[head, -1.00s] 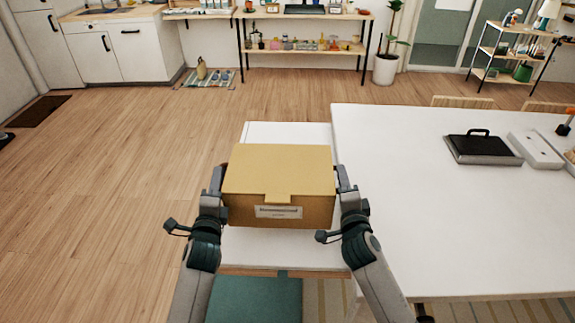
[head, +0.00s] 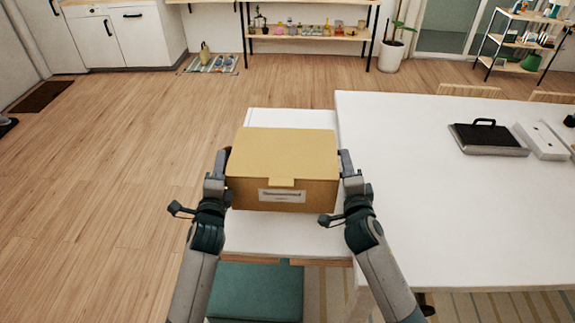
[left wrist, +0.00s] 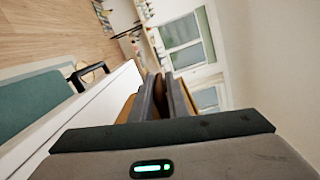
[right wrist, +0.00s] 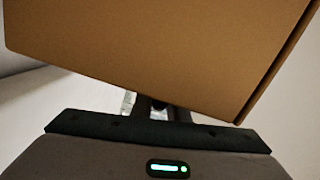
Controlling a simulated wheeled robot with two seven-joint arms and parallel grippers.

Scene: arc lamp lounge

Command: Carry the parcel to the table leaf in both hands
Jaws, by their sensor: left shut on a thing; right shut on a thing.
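The parcel (head: 283,158) is a closed brown cardboard box with a front flap and a white label. It is level, over the white table leaf (head: 290,238), left of the big table; I cannot tell whether it touches the leaf. My left gripper (head: 224,166) is shut on its left side and my right gripper (head: 346,166) on its right side. In the left wrist view, the fingers (left wrist: 163,92) hide most of the box (left wrist: 128,107). In the right wrist view, the box (right wrist: 160,50) fills the top, over the fingers (right wrist: 155,106).
The big white table (head: 430,210) adjoins the leaf on the right, with a black-topped case (head: 490,138) and a white box (head: 541,140) on it. A teal seat (head: 256,292) is below the leaf's near edge. Wooden floor (head: 110,170) lies clear to the left.

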